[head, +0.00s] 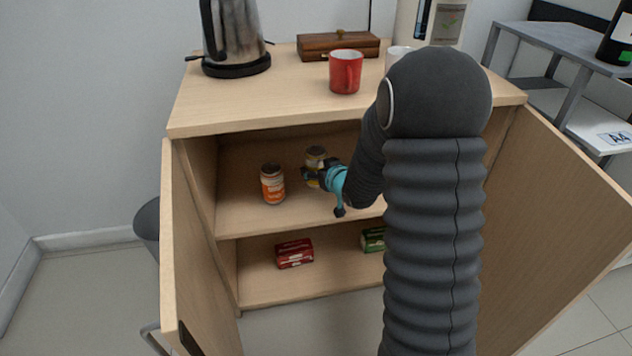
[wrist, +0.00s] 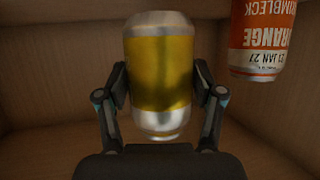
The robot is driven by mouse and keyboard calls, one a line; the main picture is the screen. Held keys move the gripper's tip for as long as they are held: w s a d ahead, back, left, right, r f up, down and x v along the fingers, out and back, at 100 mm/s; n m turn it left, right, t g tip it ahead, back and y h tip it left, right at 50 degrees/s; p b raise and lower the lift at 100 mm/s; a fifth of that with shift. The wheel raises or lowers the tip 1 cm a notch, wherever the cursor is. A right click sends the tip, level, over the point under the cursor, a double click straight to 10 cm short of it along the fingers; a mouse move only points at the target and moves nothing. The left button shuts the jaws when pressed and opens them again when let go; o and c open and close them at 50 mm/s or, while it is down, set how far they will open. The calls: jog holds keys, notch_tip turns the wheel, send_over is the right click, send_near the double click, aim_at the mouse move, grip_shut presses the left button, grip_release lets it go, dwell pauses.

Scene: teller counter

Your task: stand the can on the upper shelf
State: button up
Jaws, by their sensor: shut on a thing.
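A can (wrist: 160,75) with a yellow band and silver ends is between the two fingers of my gripper (wrist: 163,90) in the wrist view. My gripper is shut on it. In the head view the can (head: 315,154) shows behind my gripper (head: 313,175), inside the open cabinet over the upper shelf (head: 240,221). Whether its base touches the shelf is hard to tell. My dark arm hides the right part of the shelf.
A red box (head: 294,254) and a green box (head: 373,240) lie on the lower shelf. Open doors (head: 570,190) flank the cabinet.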

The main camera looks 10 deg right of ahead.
jog(key=shift+w+a+f, duration=0.2)
jog(key=shift+a+f, duration=0.1)
jog(key=shift+f, duration=1.85)
jog(key=shift+f+b, duration=0.2)
jog(key=shift+b, duration=0.1)
jog(key=o, duration=1.5)
jog(key=shift+r, duration=0.15)
